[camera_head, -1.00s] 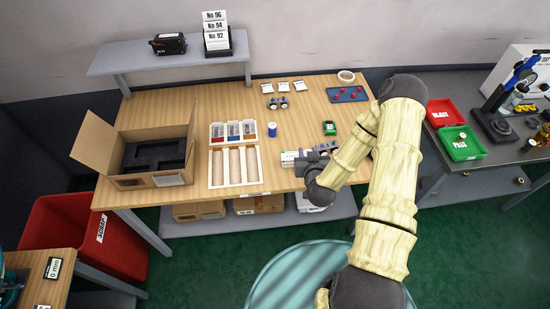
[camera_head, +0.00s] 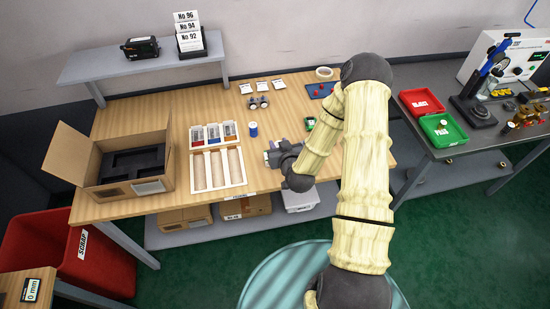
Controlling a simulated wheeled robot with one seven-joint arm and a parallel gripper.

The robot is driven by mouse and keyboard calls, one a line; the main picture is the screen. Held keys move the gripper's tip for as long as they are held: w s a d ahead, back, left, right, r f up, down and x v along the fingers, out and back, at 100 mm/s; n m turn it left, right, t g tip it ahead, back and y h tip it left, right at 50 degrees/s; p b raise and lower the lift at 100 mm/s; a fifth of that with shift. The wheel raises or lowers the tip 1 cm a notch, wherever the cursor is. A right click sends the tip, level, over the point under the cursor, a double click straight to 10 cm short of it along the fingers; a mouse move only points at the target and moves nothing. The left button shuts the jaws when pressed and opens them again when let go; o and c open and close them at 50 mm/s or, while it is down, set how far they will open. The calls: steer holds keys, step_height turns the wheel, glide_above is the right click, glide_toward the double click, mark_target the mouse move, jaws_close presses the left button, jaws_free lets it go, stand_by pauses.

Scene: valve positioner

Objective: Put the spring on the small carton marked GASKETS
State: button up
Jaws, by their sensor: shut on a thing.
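I cannot pick out the spring anywhere in this view. No carton's GASKETS mark is readable from here. Cartons (camera_head: 246,207) stand on the shelf under the bench, but their print is too small to read.
The slotted tray (camera_head: 246,180), a blue spool-like thing (camera_head: 253,130) and an open carton (camera_head: 155,187) are left of my gripper. A green item (camera_head: 310,123) lies beside my arm. Red (camera_head: 420,103) and green (camera_head: 447,130) trays stand on the right table.

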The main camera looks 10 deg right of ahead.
steer(key=w+r+n+y+b, duration=0.1)
steer(key=w+r+y+b, duration=0.1)
steer(key=w+b, duration=0.6)
steer(key=b, duration=0.5)
steer(key=shift+n+b, duration=0.4)
steer(key=shift+f, duration=0.15)
step_height(320, 180, down, 6)
steer(key=shift+r+p, duration=0.15)
steer(key=shift+p, duration=0.15)
steer(key=shift+d+f, duration=0.1)
steer(key=shift+f, duration=2)
